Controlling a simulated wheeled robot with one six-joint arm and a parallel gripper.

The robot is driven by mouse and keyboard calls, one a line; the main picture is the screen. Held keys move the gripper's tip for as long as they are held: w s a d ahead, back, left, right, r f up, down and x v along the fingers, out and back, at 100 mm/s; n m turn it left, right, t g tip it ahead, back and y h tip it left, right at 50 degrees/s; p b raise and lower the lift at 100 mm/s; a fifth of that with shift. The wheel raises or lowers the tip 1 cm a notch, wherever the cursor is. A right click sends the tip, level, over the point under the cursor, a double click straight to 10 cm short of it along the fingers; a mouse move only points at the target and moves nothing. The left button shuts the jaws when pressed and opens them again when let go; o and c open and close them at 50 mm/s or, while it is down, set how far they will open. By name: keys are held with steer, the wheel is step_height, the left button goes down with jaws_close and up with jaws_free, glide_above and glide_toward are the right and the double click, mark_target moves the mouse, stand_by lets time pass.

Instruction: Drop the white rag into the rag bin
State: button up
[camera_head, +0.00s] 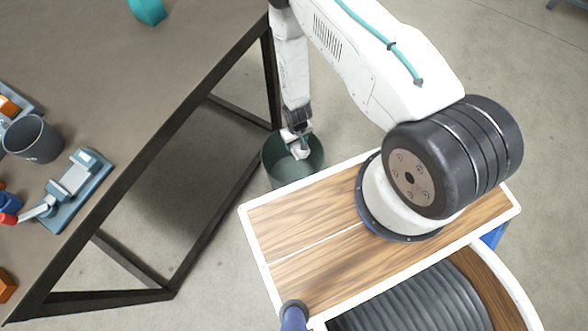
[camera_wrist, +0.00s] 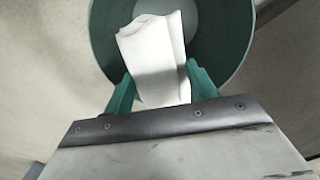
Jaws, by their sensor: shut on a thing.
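The white rag (camera_wrist: 153,62) is pinched between the teal fingers of my gripper (camera_wrist: 158,92) and sticks out beyond them in the wrist view. In the head view my gripper (camera_head: 297,141) points down over the rag bin, with the rag (camera_head: 300,151) at its tip. The rag bin (camera_head: 287,172) is a dark green round open bin on the floor, beside the table. In the wrist view the bin (camera_wrist: 233,42) lies behind the rag, its opening around the rag's outline. I cannot tell how far the rag is above or below the rim.
A brown table (camera_head: 130,75) with a dark frame stands left of the bin. It holds a grey cup (camera_head: 33,139), a blue-grey clamp-like device (camera_head: 72,190) and a teal block (camera_head: 147,11). My own wood-topped base is right of and below the bin. Floor is open at upper right.

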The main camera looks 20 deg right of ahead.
steer(key=shift+f, duration=2.95)
steer(key=o, duration=1)
steer(key=shift+r, duration=0.1)
step_height(320, 180, up, 8)
steer(key=shift+f, duration=0.2)
